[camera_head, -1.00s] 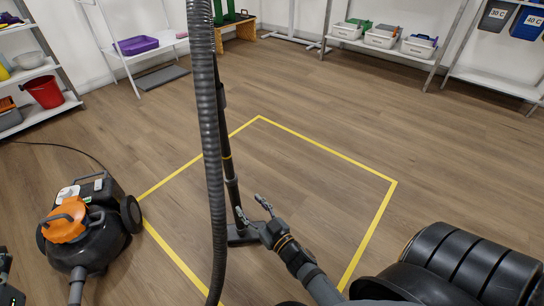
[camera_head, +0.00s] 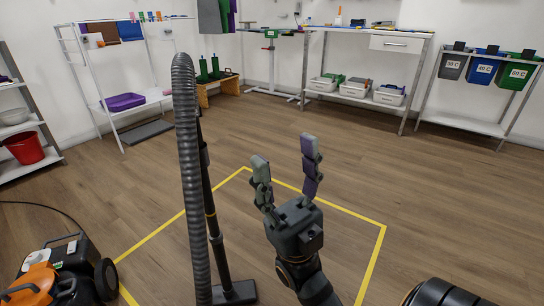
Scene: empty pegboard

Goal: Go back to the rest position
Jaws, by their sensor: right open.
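My right gripper (camera_head: 286,170) is raised in the lower middle of the head view, its two fingers spread and pointing up and away. Nothing is between the fingers. It is to the right of the vacuum's ribbed hose (camera_head: 187,170) and black wand (camera_head: 212,222), apart from both in the picture. The wand stands upright with its floor head (camera_head: 236,292) on the floor. The orange and black vacuum body (camera_head: 65,270) is at the lower left, cut off by the frame edge. My left gripper is not in the view.
A yellow taped outline (camera_head: 330,209) marks the wood floor around the wand. A shelf with a red bucket (camera_head: 25,148) is at the left. A rack with a purple tray (camera_head: 122,102), a workbench (camera_head: 345,32) and bins (camera_head: 481,71) line the back wall. The middle floor is clear.

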